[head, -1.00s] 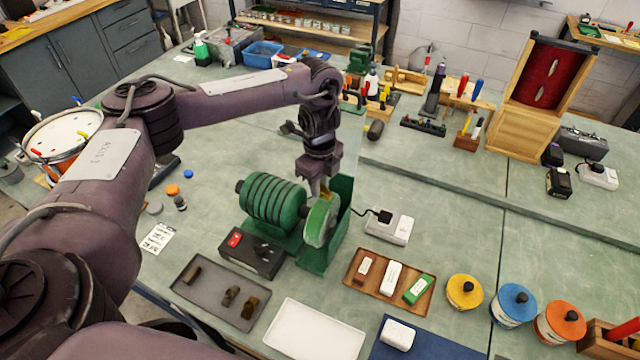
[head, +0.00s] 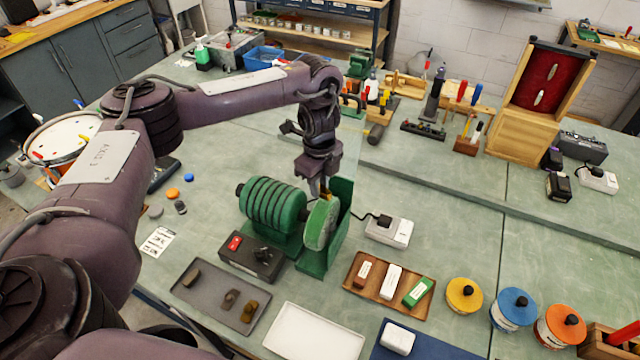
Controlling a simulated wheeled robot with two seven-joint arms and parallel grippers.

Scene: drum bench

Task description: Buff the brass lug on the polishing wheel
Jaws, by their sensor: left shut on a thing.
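The green polishing machine stands mid-bench, with a ribbed motor (head: 274,207) and a pale-rimmed polishing wheel (head: 321,226) at its right, backed by a green guard (head: 340,212). My left gripper (head: 325,190) points down at the top of the wheel, shut on the brass lug (head: 328,194). The fingers and wheel hide most of the lug; only a small yellowish bit shows. It is at the wheel's upper rim, but I cannot tell whether it touches. My right gripper is not in view.
A grey tray (head: 205,309) with several small brown pieces lies in front of the machine. A switch box (head: 250,257), white tray (head: 312,334), wooden tray with bars (head: 376,292) and white power box (head: 390,230) surround it. Lidded tins (head: 512,309) stand at right.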

